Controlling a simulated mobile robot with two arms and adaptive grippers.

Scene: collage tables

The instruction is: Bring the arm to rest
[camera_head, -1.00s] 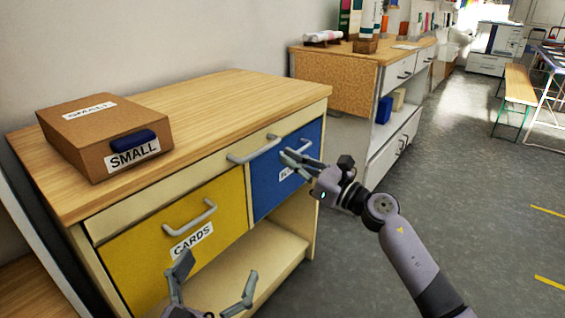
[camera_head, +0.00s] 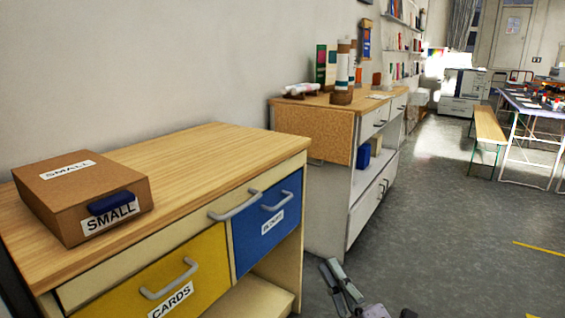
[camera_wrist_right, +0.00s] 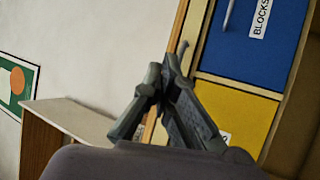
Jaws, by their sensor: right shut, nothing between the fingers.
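My right gripper (camera_head: 337,275) shows low in the head view, at the bottom edge right of the drawer cabinet. Its fingers are shut and hold nothing. In the right wrist view the closed fingertips (camera_wrist_right: 170,82) meet in front of the cabinet, apart from any handle as far as I can see. The arm behind the gripper is mostly cut off by the bottom edge. My left gripper is out of view.
The cabinet has a yellow CARDS drawer (camera_head: 195,268) and a blue BLOCKS drawer (camera_head: 280,228), both looking closed. A brown SMALL box (camera_head: 60,205) sits on top. A second cabinet (camera_head: 330,215) stands behind. Grey floor (camera_head: 440,240) at the right is clear.

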